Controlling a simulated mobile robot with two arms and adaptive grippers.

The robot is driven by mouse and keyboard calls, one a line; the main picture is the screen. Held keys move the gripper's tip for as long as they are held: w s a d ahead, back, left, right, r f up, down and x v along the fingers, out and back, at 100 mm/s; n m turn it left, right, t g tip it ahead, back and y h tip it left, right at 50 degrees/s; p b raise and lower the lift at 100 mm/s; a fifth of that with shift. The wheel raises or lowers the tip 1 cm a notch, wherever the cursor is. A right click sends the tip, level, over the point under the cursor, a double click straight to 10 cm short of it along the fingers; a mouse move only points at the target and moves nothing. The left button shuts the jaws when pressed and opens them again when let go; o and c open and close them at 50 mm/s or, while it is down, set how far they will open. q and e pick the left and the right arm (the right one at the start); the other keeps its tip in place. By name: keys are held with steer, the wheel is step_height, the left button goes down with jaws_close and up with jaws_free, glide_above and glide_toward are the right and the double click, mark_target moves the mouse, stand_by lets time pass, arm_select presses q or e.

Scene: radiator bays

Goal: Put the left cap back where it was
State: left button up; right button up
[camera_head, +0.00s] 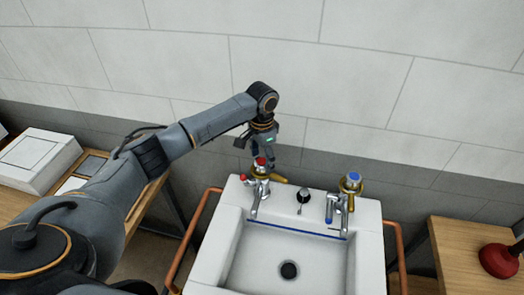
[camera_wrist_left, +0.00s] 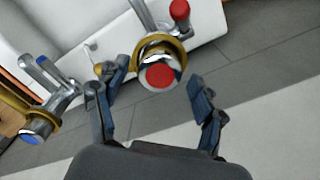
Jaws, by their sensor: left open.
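The left cap (camera_wrist_left: 160,76) has a red round top and a silvery side. It sits on the left tap with a brass ring (camera_wrist_left: 152,42) around its base. In the head view the red top (camera_head: 260,161) shows just under my left gripper (camera_head: 265,158). In the left wrist view my left gripper (camera_wrist_left: 158,82) is open, with one finger on each side of the cap and gaps visible. I cannot tell how firmly the cap is seated. My right gripper is not in view.
The right tap has a blue cap (camera_head: 354,177) and a brass ring. A small black-topped fitting (camera_head: 303,195) stands between the taps on the white basin (camera_head: 208,262). Copper rails flank the basin. A red plunger (camera_head: 499,260) is on the right bench. The tiled wall stands close behind.

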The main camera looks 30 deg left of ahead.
mark_target(262, 161)
arm_select(q)
step_height(262, 161, up, 13)
steer(key=b, duration=0.4)
stand_by(0.4)
